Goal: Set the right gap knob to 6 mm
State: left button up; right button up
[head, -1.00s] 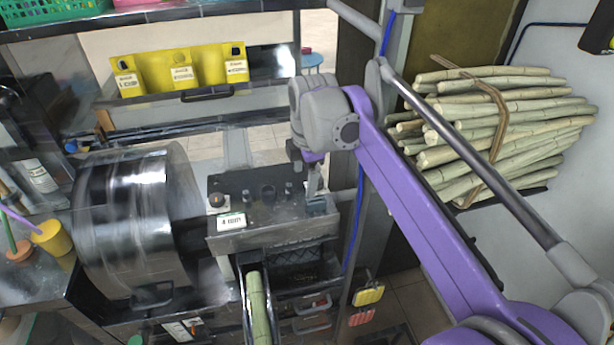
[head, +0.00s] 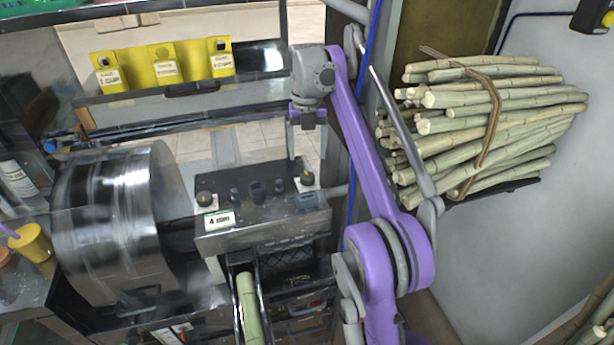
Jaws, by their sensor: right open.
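The press head has a dark top panel (head: 232,188) with a row of small dark knobs. The right gap knob (head: 305,178) sits on a pale plate at the panel's right end. A similar left knob (head: 205,198) sits on a pale plate at the left end. A white label (head: 219,219) on the front edge seems to read 4 and a blurred unit. The right knob's setting is too small to read. My right gripper (head: 307,152) points down, open and empty, above and behind the right knob, apart from it. My left gripper is not in view.
A big shiny metal drum (head: 110,225) stands left of the panel. A green cane (head: 249,308) lies in the chute below. A tied cane bundle (head: 480,125) rests on a wall rack at right. Yellow holders (head: 165,68) stand on the back shelf.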

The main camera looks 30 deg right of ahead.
aim_at(307, 176)
notch_tip(307, 176, down, 8)
jog(key=shift+r+b, duration=0.2)
jog(key=shift+b, duration=0.6)
grip_shut()
